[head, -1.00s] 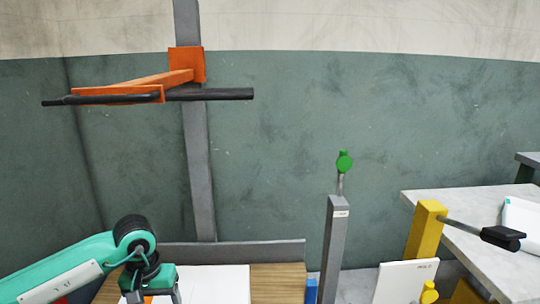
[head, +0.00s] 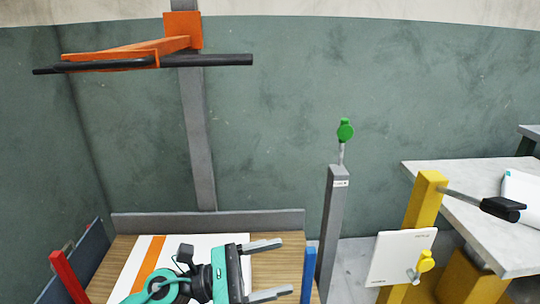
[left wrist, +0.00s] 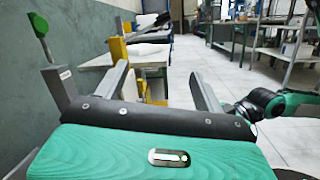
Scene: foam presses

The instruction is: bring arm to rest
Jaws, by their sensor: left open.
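My left gripper (head: 281,269) is at the bottom of the head view, over the right part of a wooden-topped surface (head: 120,249) with a white sheet and an orange stripe. Its two grey fingers are spread apart, point right and hold nothing. In the left wrist view the same gripper (left wrist: 163,86) shows its fingers apart with empty space between them. A teal arm link of mine shows at the right of that view. My right gripper does not show in either view.
A grey post (head: 334,225) with a green knob stands right of the fingers. Blue (head: 308,274) and red (head: 68,276) posts flank the surface. A yellow post (head: 426,202) with a black-handled lever and a white panel (head: 402,258) are further right. An orange bracket (head: 125,58) with black bars hangs above.

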